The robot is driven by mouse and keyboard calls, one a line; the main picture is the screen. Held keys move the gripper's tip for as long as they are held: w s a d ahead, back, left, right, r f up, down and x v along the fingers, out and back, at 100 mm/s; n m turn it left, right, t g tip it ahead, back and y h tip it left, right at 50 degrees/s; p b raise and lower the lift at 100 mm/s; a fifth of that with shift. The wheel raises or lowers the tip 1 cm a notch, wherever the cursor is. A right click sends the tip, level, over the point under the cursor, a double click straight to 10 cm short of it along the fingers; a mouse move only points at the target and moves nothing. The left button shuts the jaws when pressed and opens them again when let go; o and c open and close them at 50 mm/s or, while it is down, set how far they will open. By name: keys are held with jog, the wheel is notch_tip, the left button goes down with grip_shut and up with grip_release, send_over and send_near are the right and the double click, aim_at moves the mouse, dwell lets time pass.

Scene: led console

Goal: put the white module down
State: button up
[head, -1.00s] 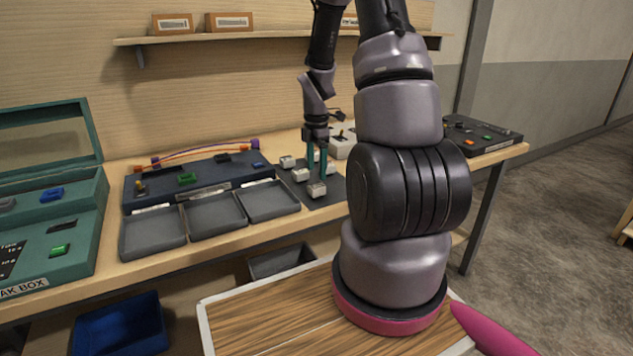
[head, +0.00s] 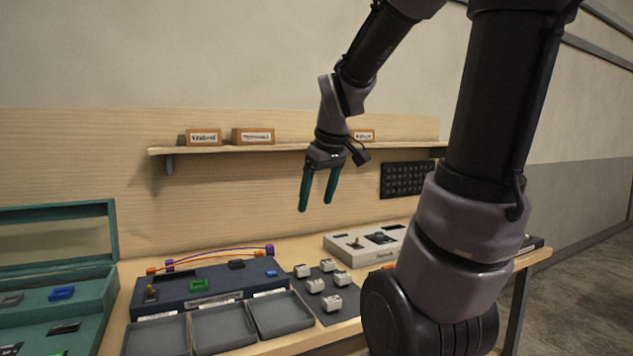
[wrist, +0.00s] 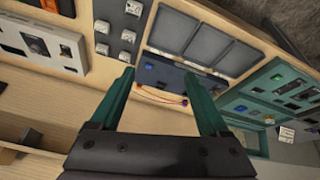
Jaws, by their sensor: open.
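Several small white modules stand apart on a dark mat (head: 350,303); the nearest white module (head: 331,304) is at its front. They also show in the wrist view, with one white module (wrist: 134,8) at the top edge. My gripper (head: 316,207) is open and empty, with its two teal fingers pointing down, well above the mat and clear of every module. In the wrist view the space between the fingertips (wrist: 165,92) holds nothing.
Three grey trays (head: 222,329) and a dark blue console (head: 200,288) with orange and purple cables lie left of the mat. A light grey panel (head: 345,247) is behind it. A shelf (head: 290,148) with small boxes runs along the wall near my gripper.

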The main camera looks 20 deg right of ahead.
jog(key=s+a+r+m+t+y, duration=0.1)
jog(key=s+a+r+m+t, duration=0.1)
jog(key=s+a+r+m, duration=0.2)
jog(key=shift+s+r+m+t, duration=0.3)
jog(key=shift+s+r+m, duration=0.4)
jog(key=shift+s+m, duration=1.45)
jog(key=shift+s+n, duration=0.25)
